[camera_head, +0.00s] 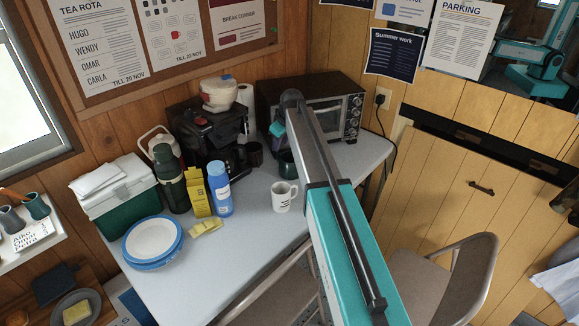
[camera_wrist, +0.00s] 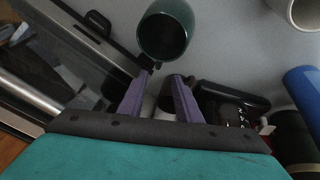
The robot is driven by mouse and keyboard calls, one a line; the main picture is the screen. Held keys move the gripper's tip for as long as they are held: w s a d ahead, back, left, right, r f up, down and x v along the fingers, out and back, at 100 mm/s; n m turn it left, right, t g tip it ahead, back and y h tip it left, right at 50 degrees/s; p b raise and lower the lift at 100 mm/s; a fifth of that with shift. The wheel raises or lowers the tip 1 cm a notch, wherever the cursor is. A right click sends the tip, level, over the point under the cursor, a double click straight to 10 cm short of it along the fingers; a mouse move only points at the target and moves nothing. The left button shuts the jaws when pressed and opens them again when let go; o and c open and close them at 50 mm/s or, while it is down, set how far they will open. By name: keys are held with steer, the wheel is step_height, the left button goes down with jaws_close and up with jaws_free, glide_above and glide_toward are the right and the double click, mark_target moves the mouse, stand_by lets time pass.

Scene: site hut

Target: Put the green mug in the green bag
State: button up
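The dark green mug (camera_wrist: 165,38) is at the top of the wrist view, its mouth facing the camera. In the head view the green mug (camera_head: 286,165) stands on the table, partly hidden behind my arm. My gripper (camera_wrist: 164,72) has two purple fingers, spread apart with nothing clearly held between them. Its fingertips are just below the mug in the wrist view; I cannot tell if they touch it. In the head view my gripper is mostly hidden behind my arm near the toaster oven. I see no green bag in either view.
A white mug (camera_head: 284,196) stands close to my arm. A black mug (camera_head: 254,153), coffee maker (camera_head: 205,135) and toaster oven (camera_head: 335,105) are around the gripper. A blue bottle (camera_head: 219,190), plates (camera_head: 153,240) and green-white cooler (camera_head: 122,190) stand left. The front table area is clear.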

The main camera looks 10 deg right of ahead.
mark_target(279, 153)
steer(key=shift+x, duration=1.2)
steer(key=shift+p+x, duration=0.95)
steer(key=shift+x, duration=0.9)
steer(key=shift+w+d+f, duration=0.15)
steer(key=shift+w+f, duration=0.25)
steer(key=shift+f, duration=0.3)
jaws_close()
